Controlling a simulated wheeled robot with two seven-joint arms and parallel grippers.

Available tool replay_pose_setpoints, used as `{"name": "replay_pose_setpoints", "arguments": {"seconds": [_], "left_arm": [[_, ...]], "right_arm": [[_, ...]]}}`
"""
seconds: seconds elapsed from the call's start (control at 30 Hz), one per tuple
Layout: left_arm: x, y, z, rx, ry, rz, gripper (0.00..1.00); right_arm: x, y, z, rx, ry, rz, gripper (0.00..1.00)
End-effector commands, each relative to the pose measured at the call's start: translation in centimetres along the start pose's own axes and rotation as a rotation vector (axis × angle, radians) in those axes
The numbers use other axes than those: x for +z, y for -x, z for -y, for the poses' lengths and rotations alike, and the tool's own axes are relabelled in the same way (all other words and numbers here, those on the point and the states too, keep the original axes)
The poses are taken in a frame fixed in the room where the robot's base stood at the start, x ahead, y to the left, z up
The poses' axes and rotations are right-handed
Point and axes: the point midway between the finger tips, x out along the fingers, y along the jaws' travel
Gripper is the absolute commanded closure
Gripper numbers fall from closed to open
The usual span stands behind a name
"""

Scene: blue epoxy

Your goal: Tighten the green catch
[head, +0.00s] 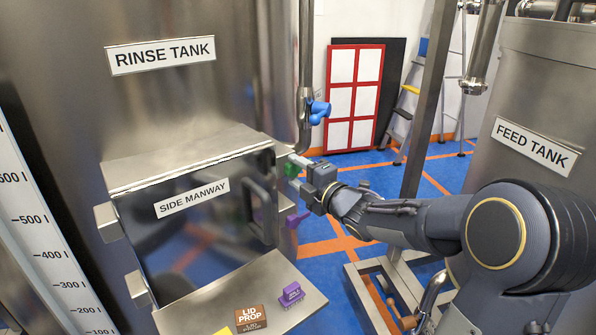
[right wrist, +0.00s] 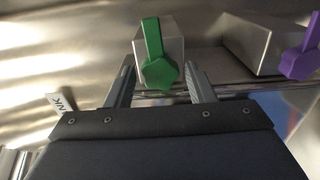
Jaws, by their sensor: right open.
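The green catch (right wrist: 156,62) sits on a metal block at the side of the side manway, with its lever pointing up and away in the right wrist view. It also shows small in the head view (head: 291,170), partly hidden by my right gripper. My right gripper (right wrist: 160,80) is open, with its two fingers on either side of the green catch's near end. I cannot tell whether the fingers touch it. In the head view my right gripper (head: 303,176) reaches in from the right. My left gripper is not in view.
A purple catch (right wrist: 300,60) sits on a neighbouring block, and shows below the green one in the head view (head: 296,218). The shut manway door (head: 190,240) is at left. A blue valve handle (head: 319,111) is above.

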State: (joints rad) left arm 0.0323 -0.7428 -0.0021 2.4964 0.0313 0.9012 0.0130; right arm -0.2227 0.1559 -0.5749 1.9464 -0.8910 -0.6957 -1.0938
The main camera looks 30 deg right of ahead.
Motion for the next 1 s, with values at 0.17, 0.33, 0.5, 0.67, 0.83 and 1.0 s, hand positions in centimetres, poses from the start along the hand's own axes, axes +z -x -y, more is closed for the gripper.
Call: {"name": "replay_pose_setpoints", "arguments": {"seconds": [0.17,0.33,0.5,0.67,0.83,1.0], "left_arm": [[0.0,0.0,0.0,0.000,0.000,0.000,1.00],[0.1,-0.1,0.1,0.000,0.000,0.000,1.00],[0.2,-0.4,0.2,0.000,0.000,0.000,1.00],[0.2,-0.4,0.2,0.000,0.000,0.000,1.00],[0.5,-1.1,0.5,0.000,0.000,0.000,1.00],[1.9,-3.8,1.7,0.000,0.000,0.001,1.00]], "right_arm": [[0.0,0.0,0.0,0.000,0.000,0.000,0.51],[0.1,0.6,0.0,0.001,-0.001,0.001,0.51],[0.1,1.8,0.0,0.001,0.000,0.002,0.51],[0.0,2.1,0.0,-0.001,0.000,0.000,0.51],[0.0,2.1,0.4,0.003,0.028,0.000,0.51],[0.0,2.1,0.6,0.005,0.227,0.000,0.51]]}}
